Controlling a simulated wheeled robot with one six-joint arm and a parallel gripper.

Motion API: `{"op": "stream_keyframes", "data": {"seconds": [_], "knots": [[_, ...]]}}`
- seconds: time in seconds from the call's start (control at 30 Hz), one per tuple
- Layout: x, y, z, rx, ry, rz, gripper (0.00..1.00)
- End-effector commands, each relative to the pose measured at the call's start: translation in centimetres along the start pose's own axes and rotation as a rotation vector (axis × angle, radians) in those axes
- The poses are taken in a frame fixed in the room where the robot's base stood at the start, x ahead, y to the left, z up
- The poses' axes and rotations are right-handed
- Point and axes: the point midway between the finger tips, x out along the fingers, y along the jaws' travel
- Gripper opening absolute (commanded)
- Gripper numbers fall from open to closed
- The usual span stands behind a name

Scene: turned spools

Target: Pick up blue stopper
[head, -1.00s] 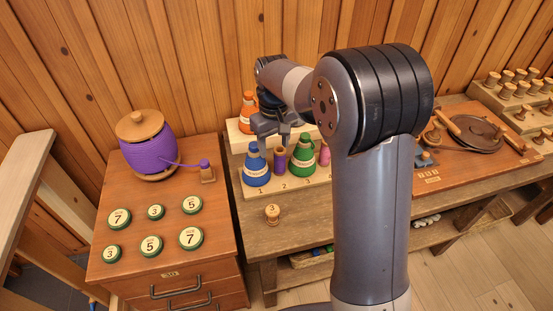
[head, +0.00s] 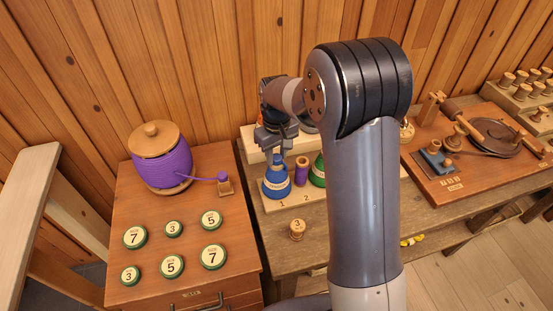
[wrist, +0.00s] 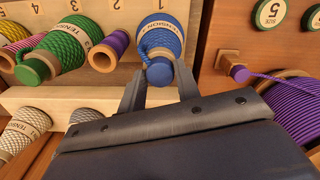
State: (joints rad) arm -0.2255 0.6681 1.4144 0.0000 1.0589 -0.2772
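The blue stopper (wrist: 160,72) is the rounded blue top of a blue cord-wound cone (wrist: 158,34) labelled TENSION. In the head view the cone (head: 276,186) stands upright at place 1 of a pale wooden rack, its stopper (head: 277,160) just under my gripper (head: 274,145). In the wrist view my gripper (wrist: 159,78) is open, one finger on each side of the stopper. Small gaps seem to show between fingers and stopper; contact cannot be made out.
A purple spool (wrist: 108,50) and a green cone (wrist: 55,55) stand beside the blue cone. A back tier of the rack (head: 252,143) holds other cones. A purple jar (head: 162,165) stands on the left cabinet, its cord running to a small wooden post (head: 224,184).

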Motion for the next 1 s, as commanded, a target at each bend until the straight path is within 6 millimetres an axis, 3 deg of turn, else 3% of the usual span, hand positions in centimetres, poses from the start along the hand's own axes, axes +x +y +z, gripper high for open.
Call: {"op": "stream_keyframes", "data": {"seconds": [0.3,0.57,0.67,1.0], "knots": [[0.0,0.0,0.0,0.0,0.0,0.0,0.06],[-0.4,0.0,0.0,0.0,0.001,0.0,0.06],[-1.5,0.0,-0.1,0.0,0.004,0.001,0.06],[-8.1,0.0,-0.1,0.0,0.004,0.001,0.06]]}}
